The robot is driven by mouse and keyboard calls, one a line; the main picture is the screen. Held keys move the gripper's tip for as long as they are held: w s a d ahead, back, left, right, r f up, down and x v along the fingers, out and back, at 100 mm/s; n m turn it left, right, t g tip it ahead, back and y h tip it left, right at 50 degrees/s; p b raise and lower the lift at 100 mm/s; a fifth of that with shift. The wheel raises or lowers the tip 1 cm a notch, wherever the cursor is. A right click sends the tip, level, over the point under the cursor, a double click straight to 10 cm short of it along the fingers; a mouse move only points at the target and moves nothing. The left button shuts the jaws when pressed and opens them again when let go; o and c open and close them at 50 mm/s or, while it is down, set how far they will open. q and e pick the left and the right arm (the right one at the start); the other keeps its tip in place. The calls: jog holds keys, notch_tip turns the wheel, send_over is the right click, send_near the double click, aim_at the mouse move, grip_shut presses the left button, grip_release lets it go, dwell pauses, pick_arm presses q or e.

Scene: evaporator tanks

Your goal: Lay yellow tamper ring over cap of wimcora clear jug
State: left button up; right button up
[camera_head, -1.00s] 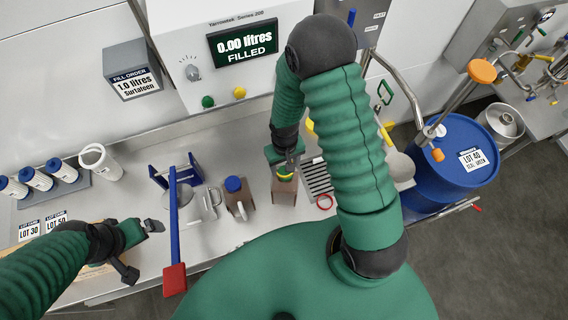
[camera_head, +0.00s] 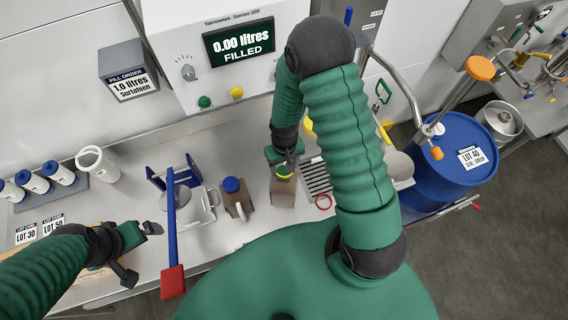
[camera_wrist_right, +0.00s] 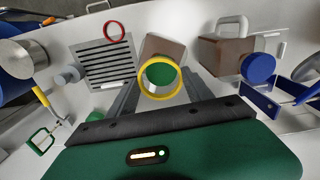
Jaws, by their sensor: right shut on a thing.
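The yellow tamper ring (camera_wrist_right: 140,78) is in my right gripper (camera_wrist_right: 160,92), which is shut on it. In the right wrist view it frames a green cap (camera_wrist_right: 161,75) on a brown jug; I cannot tell whether it touches the cap or is held above it. In the head view my right gripper (camera_head: 286,166) and the ring (camera_head: 285,176) are over this brown jug (camera_head: 282,194). No jug name is readable. My left gripper (camera_head: 148,228) is over the bench's left side, its finger gap unclear.
A red ring (camera_head: 323,202) lies by the drain grate (camera_head: 315,178). A blue stand with a red-ended lever (camera_head: 173,282) is at left. A blue drum (camera_head: 455,165) stands right.

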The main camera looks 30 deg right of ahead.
jog(key=shift+f+b, duration=0.85)
jog(key=shift+f, duration=0.4)
jog(key=o, duration=1.4)
jog(key=shift+r, duration=0.1)
jog(key=shift+c, duration=0.2)
jog(key=shift+r, duration=0.1)
notch_tip(320, 180, up, 7)
jog(key=p, duration=0.6)
